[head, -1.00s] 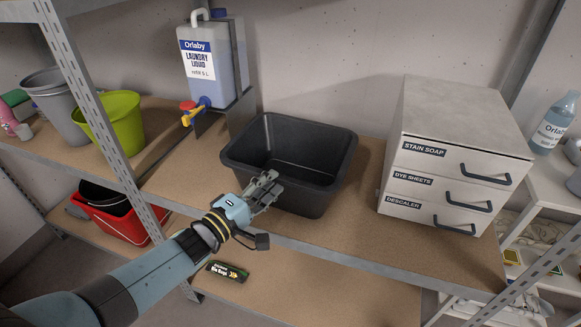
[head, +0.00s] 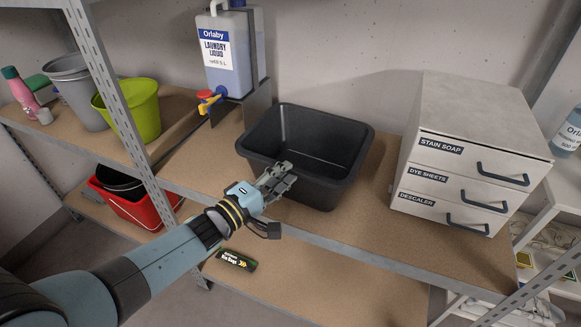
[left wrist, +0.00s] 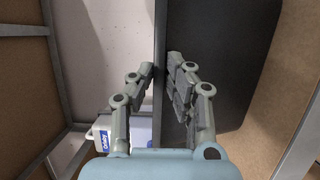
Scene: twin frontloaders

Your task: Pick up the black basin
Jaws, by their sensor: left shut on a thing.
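The black basin (head: 318,146) is a deep open tub on the middle shelf, between the laundry liquid jug and the drawer unit. It looks upright and empty. My left gripper (head: 277,180) is at its front left side, shut on the rim and wall. In the left wrist view the fingers (left wrist: 160,85) lie on either side of the dark basin wall (left wrist: 225,55). I cannot tell whether the basin's base is clear of the shelf. My right gripper is out of view.
The laundry liquid jug (head: 225,50) with its tap stands behind left. A drawer unit (head: 470,145) stands close on the right. A metal upright (head: 120,110) and green bucket (head: 135,108) are left.

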